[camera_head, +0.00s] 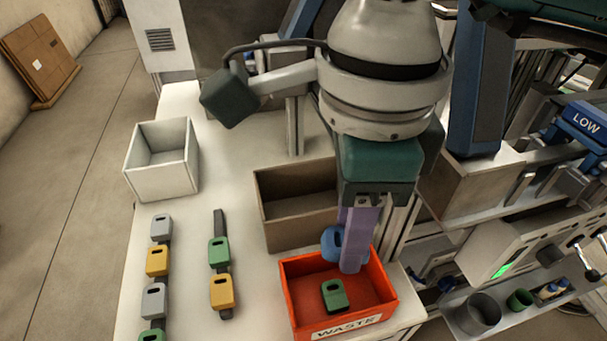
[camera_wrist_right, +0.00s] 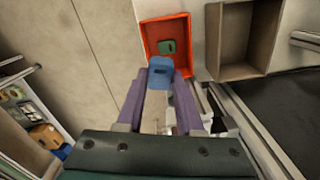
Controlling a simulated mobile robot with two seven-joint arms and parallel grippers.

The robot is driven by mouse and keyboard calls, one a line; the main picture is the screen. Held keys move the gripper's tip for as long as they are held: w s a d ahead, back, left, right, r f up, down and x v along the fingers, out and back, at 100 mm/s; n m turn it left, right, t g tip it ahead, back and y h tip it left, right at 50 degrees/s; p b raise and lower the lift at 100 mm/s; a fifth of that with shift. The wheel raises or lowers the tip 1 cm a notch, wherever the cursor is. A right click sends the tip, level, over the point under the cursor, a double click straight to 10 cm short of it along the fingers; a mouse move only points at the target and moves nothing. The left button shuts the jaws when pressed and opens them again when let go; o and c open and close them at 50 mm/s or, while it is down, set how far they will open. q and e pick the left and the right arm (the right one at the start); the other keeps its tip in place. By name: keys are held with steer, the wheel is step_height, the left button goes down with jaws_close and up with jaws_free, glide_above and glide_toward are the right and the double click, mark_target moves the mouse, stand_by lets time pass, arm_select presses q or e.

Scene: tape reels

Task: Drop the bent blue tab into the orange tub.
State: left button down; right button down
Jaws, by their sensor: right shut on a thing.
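The blue tab (camera_head: 331,243) is held at the purple fingertips of my right gripper (camera_head: 352,262). It also shows between the fingertips in the right wrist view (camera_wrist_right: 160,72), where the right gripper (camera_wrist_right: 161,84) is shut on it. The orange tub (camera_head: 382,283), labelled WASTE, is below the tab at the table's front right. Its rim also shows beyond the tab in the right wrist view (camera_wrist_right: 150,38). A green tab (camera_head: 334,295) lies inside the tub. The fingers hide part of the blue tab and of the tub's back wall. My left gripper is not in view.
A brown open box (camera_head: 285,235) stands just behind the tub. A white open box (camera_head: 162,185) stands at the back left. Two rows of grey, yellow and green tabs (camera_head: 157,261) lie on the white table (camera_head: 190,225). Machinery stands at the right.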

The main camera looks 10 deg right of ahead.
step_height(320, 180, down, 5)
steer(key=b, duration=0.3)
steer(key=shift+r, duration=0.1)
steer(key=shift+c, duration=2.3)
jaws_free()
step_height(320, 180, up, 9)
steer(key=shift+r+b, duration=0.1)
steer(key=shift+b, duration=0.65)
steer(key=shift+r, duration=0.35)
